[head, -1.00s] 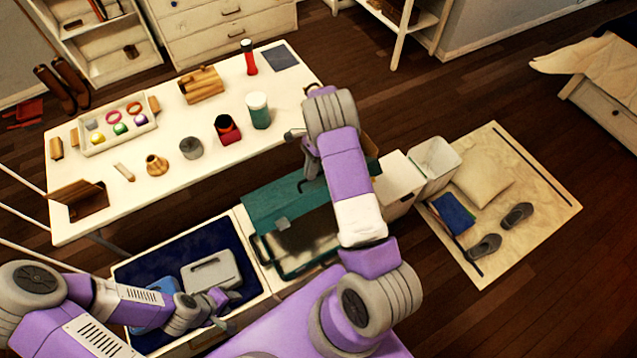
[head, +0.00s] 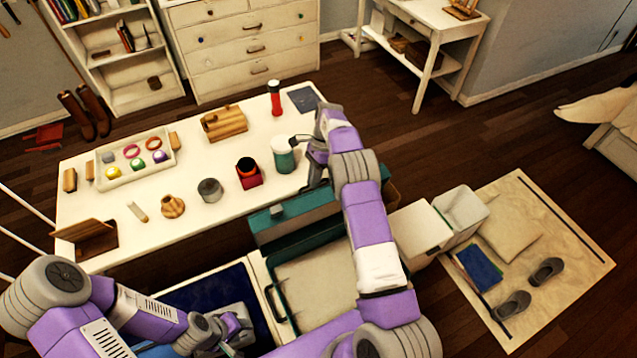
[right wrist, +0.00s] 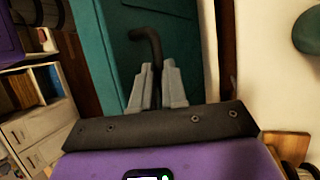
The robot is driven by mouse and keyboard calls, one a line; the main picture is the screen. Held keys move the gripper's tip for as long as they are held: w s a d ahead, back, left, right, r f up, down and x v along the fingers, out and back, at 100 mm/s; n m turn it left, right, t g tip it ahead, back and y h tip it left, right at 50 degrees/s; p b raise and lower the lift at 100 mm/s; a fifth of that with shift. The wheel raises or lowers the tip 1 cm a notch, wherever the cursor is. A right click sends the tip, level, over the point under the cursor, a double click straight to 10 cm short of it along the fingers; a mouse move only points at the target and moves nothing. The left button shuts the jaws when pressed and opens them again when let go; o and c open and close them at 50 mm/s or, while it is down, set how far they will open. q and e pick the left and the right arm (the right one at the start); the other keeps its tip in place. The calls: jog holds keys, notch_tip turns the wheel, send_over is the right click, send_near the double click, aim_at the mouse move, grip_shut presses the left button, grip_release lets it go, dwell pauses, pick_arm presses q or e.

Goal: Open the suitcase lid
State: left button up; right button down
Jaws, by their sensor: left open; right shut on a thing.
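The teal suitcase stands in front of the table; its lid (head: 298,218) is raised well up, and the pale inside of its base (head: 315,280) shows in the head view. A dark carry handle (head: 275,303) sits at the base's left front. My right gripper (head: 316,160) is above the lid by the table edge. In the right wrist view its fingers (right wrist: 157,88) are shut on a dark hooked handle (right wrist: 148,38) in front of the teal lid (right wrist: 115,60). My left gripper (head: 238,338) is open at the lower left, over the navy-lined bin, partly hidden by my arm.
The white table (head: 150,200) behind holds a tray, cups and a green-and-white jar (head: 283,155) close to my right gripper. A white box (head: 420,228) and a bin (head: 462,208) stand to the right, beside a mat (head: 570,260) with slippers.

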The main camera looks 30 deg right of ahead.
jog(key=shift+f, duration=0.6)
jog(key=c, duration=1.5)
grip_release()
jog(key=o, duration=0.3)
jog(key=shift+w+d, duration=0.1)
jog(key=shift+w, duration=0.15)
jog(key=shift+o, duration=0.2)
jog(key=shift+r, duration=0.2)
notch_tip(320, 180, up, 10)
jog(key=p, duration=0.1)
jog(key=shift+s, duration=0.1)
